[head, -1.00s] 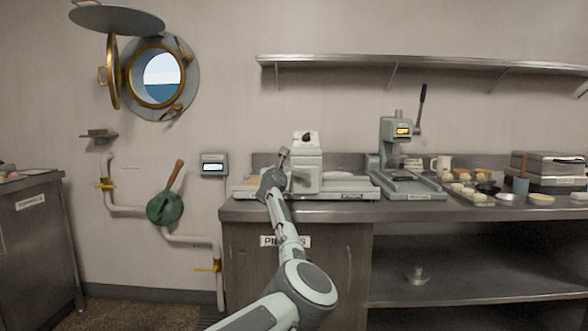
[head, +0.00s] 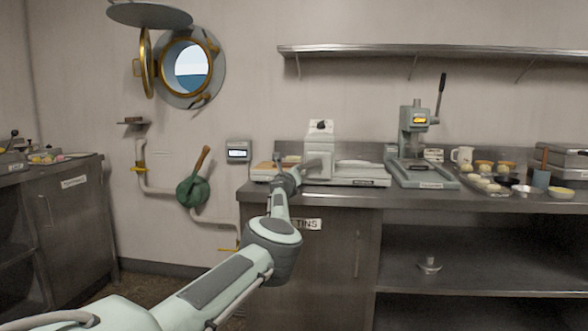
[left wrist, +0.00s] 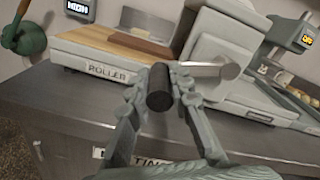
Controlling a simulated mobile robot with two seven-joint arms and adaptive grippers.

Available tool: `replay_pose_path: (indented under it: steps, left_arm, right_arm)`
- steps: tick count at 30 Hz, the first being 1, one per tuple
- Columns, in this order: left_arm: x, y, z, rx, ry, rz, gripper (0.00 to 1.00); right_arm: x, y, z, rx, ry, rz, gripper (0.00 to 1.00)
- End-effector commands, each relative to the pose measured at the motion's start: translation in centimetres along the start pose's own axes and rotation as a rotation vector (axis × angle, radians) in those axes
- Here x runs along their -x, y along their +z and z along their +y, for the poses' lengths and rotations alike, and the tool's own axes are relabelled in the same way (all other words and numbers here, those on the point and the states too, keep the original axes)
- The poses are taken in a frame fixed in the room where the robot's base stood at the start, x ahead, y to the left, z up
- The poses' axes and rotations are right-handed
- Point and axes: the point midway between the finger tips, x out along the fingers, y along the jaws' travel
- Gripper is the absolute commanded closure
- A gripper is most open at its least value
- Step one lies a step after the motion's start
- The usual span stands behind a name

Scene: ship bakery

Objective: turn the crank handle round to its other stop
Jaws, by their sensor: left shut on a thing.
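The roller machine (head: 319,150) stands on the steel counter, a pale grey housing with flat beds on both sides. Its crank handle has a metal arm and a black grip (left wrist: 159,88). In the left wrist view the crank arm runs from the housing's round hub leftward to the grip. My left gripper (head: 284,178) is at the machine's front. In the left wrist view its fingers (left wrist: 160,90) lie on both sides of the black grip, shut on it. In the head view my gripper mostly hides the grip. My right gripper is not in view.
A wooden board (left wrist: 120,46) lies on the roller's left bed. A press (head: 416,150) with a raised lever stands to the right, then a tray of buns (head: 484,190). A green valve-like fixture (head: 193,190) is on the wall at left. The floor before the counter's left end looks clear.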

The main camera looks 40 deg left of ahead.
Motion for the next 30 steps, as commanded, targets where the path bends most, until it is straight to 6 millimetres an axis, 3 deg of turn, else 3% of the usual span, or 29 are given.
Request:
replay_pose_path:
  steps: [12, 27, 28, 30]
  left_arm:
    - [0.0, -1.6, 0.7, 0.040, 0.009, -0.001, 1.00]
    - [0.0, -1.9, 0.7, 0.038, 0.008, 0.001, 1.00]
    - [0.0, -1.9, 0.7, 0.038, 0.008, 0.001, 0.78]
    - [0.0, -1.8, 0.7, 0.039, 0.007, 0.001, 0.69]
  right_arm:
    - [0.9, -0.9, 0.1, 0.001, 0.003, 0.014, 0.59]
    - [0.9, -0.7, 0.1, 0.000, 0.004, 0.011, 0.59]
    - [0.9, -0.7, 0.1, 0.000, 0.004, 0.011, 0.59]
    - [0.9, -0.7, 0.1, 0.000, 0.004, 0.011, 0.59]
